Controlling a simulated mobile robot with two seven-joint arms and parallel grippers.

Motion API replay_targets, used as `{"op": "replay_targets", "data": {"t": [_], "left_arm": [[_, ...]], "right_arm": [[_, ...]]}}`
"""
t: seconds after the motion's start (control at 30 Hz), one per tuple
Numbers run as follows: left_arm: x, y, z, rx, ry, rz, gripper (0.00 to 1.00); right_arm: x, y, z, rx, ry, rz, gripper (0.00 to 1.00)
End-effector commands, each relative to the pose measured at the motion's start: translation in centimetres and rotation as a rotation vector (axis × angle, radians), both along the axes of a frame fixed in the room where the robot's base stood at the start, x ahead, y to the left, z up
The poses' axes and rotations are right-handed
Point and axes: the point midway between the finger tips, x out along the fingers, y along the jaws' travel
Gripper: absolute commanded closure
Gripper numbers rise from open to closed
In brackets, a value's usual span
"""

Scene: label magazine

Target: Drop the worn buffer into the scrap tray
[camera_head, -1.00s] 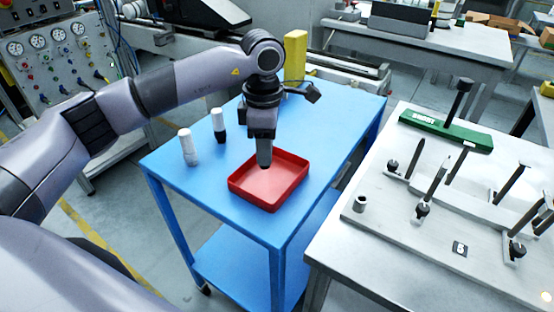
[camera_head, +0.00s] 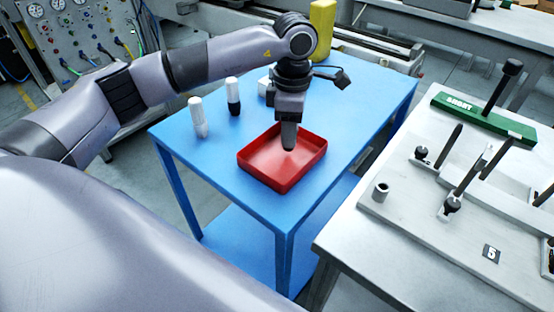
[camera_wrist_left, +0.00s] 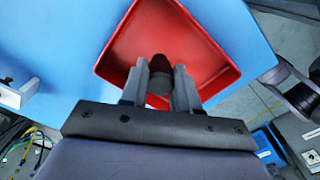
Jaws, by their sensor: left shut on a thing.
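The red scrap tray (camera_head: 256,171) stands on the blue cart top. My left gripper (camera_head: 289,140) points down over the tray's far right part. In the left wrist view the left gripper (camera_wrist_left: 160,88) is shut on a small dark and grey cylinder, the worn buffer (camera_wrist_left: 159,72). The buffer is between the fingers, above the tray (camera_wrist_left: 130,35). In the head view the fingers largely hide the buffer. I cannot tell its exact height above the tray floor. My right gripper is not in view.
A white bottle (camera_head: 197,117) and a black-and-white bottle (camera_head: 233,96) stand on the blue cart (camera_head: 200,155) left of the tray. A yellow block (camera_head: 322,30) stands behind. The grey bench (camera_head: 370,245) at right holds a green block (camera_head: 490,118) and several upright dark-handled tools.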

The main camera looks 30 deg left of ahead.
Motion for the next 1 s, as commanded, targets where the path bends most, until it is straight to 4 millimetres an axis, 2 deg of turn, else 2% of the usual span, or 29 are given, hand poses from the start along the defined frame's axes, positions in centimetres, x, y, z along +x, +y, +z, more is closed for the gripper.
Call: {"op": "replay_targets", "data": {"t": [0.1,0.33,0.37,0.43,0.77,0.87,1.0], "left_arm": [[0.0,0.0,-0.8,0.0,0.0,0.0,0.99],[0.0,0.0,-0.7,0.0,0.0,0.0,0.99],[0.0,0.0,-0.7,0.0,0.0,0.0,0.63],[0.0,0.0,-0.7,0.0,0.0,0.0,0.41],[0.0,0.0,-0.4,-0.001,-0.001,0.0,0.4],[0.1,0.0,0.5,-0.002,-0.004,0.0,0.4],[0.1,0.0,2.9,-0.001,-0.005,0.0,0.4]], "right_arm": [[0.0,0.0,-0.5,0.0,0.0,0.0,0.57],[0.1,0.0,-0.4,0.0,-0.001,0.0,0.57],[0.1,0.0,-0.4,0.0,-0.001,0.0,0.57],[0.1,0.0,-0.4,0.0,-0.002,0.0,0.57],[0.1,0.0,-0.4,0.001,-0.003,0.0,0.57],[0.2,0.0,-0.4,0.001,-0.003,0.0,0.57],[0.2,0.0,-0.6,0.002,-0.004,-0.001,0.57]]}}
